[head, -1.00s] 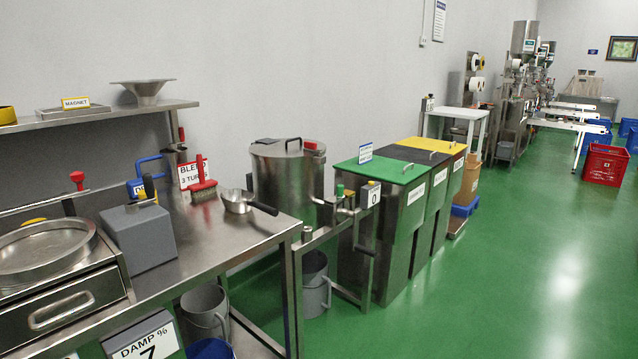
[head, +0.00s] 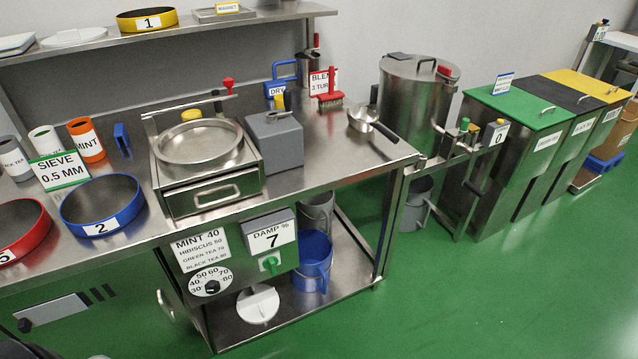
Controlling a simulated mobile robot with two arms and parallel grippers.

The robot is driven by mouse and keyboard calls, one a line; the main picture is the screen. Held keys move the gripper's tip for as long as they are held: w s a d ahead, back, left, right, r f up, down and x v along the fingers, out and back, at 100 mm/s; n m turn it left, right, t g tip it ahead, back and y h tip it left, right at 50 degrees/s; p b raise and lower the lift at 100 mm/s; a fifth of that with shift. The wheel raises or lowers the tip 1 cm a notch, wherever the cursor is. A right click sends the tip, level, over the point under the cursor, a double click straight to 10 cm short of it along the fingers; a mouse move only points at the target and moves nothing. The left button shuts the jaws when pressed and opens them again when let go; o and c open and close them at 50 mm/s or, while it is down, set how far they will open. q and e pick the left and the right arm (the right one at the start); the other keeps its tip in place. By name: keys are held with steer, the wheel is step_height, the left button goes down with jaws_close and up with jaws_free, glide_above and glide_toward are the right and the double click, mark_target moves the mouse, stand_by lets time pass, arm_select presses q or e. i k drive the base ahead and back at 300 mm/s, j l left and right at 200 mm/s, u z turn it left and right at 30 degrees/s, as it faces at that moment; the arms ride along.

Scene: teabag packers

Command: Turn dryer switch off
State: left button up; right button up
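The dryer's front panel stands under the steel bench in the middle of the head view. A green knob-like switch (head: 269,263) sits on it, below a display reading DAMP % 7 (head: 270,235). To its left is a round temperature dial (head: 210,282) under a label (head: 200,247) starting with MINT 40. I cannot tell from the picture which position the green switch is in.
On the bench are a steel sieve unit (head: 205,197), a grey box (head: 275,155), a blue sieve ring (head: 100,238) and a small pan (head: 364,116). A blue bucket (head: 313,275) stands on the lower shelf. Green floor (head: 470,290) at the right is clear.

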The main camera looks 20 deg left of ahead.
mark_target(270, 262)
steer(key=u, duration=1.1)
